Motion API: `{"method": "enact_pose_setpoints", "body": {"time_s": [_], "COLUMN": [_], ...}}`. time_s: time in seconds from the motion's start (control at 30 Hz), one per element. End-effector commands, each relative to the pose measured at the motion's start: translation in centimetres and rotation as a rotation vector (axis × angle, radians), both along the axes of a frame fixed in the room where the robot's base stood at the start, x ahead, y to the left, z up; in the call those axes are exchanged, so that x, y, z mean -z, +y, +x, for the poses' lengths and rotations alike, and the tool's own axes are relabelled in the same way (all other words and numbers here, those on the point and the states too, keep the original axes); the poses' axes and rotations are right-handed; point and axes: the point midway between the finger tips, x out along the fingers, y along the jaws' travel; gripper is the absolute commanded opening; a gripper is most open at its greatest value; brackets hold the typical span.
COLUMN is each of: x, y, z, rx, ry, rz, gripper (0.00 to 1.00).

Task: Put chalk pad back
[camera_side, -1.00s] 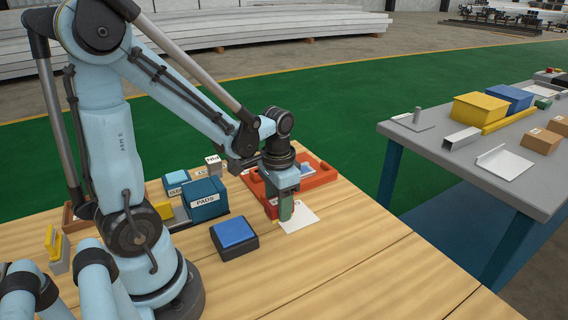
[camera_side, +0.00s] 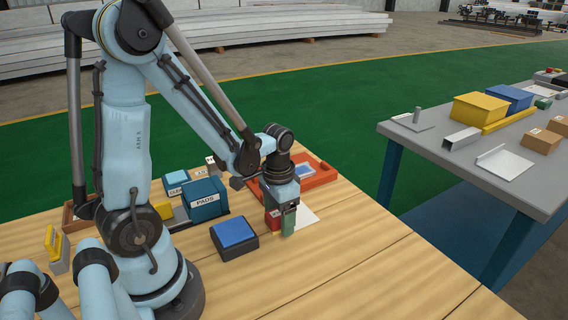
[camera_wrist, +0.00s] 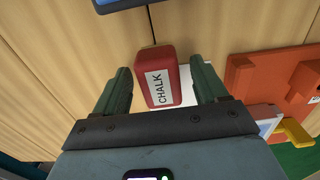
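The chalk pad is a red block with a white CHALK label, upright in the wrist view (camera_wrist: 158,76) and partly hidden by my gripper in the side view (camera_side: 272,221). My gripper (camera_wrist: 163,88) is open, with one green finger on each side of the pad. A clear gap shows at the right finger and a very narrow one at the left. In the side view my gripper (camera_side: 282,222) is low over the bench at the white sheet. A blue box labelled PADS (camera_side: 205,203) stands to the left.
A dark tray with a blue top (camera_side: 234,238) sits front left of my gripper. An orange-red fixture (camera_side: 322,180) lies just behind. A white sheet (camera_side: 307,217) lies under the pad area. Small labelled boxes (camera_side: 177,179) stand behind the PADS box. The bench front right is clear.

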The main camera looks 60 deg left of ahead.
Motion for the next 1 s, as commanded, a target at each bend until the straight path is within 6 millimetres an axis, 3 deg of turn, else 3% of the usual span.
{"method": "enact_pose_setpoints", "body": {"time_s": [0.37,1.0], "x": [-0.6,-8.6], "y": [0.0,0.0], "z": [0.0,0.0], "rx": [0.000,0.000], "ry": [0.000,0.000], "rz": [0.000,0.000], "gripper": [0.72,0.72]}}
